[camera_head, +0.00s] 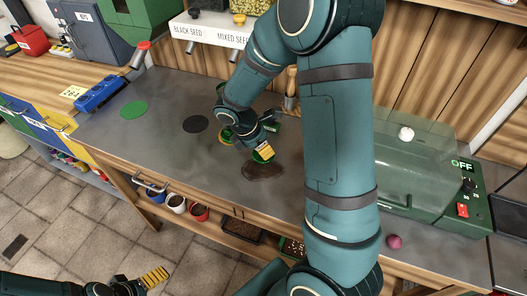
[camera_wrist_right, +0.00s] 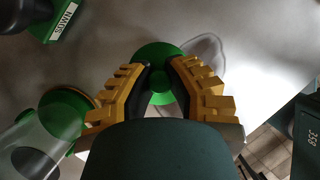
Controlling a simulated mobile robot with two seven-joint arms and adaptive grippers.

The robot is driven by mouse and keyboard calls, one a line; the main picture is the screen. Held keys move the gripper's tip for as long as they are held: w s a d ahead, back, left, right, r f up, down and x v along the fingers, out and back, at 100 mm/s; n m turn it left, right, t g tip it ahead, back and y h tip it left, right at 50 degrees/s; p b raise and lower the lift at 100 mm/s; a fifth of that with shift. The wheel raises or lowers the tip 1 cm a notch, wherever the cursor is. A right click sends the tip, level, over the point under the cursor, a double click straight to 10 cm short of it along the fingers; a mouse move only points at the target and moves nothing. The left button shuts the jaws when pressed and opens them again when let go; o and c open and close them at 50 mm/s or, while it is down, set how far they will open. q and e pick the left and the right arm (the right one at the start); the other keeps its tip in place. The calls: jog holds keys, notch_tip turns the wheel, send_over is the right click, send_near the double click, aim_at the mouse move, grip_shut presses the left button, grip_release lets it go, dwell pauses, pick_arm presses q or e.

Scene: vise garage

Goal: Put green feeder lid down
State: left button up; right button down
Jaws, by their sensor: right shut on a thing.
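The green feeder lid (camera_wrist_right: 157,55) is a round disc with a knob, held between the yellow fingers of my right gripper (camera_wrist_right: 158,85). In the head view, the lid (camera_head: 262,156) shows just below my right gripper (camera_head: 264,150), over the dark grey counter. Whether it touches the counter I cannot tell. A clear feeder tube with a green part (camera_wrist_right: 40,135) stands at the left in the wrist view; its green and orange part (camera_head: 226,134) shows beside the gripper in the head view. My left gripper (camera_head: 155,277) is low at the left, away from the counter.
A green disc (camera_head: 133,109) and a black disc (camera_head: 195,124) mark the counter (camera_head: 165,150). A dark brown patch (camera_head: 263,171) lies near the gripper. A small green "SOWN" box (camera_wrist_right: 60,18) is close by. A clear-lidded machine (camera_head: 410,165) reading OFF stands right.

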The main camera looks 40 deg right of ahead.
jog(key=shift+f, duration=0.3)
jog(key=shift+f, duration=0.2)
jog(key=c, duration=1)
grip_release()
jog(key=shift+r, duration=0.1)
jog(key=shift+r, duration=0.2)
jog(key=p+v, duration=0.3)
jog(key=v, duration=0.9)
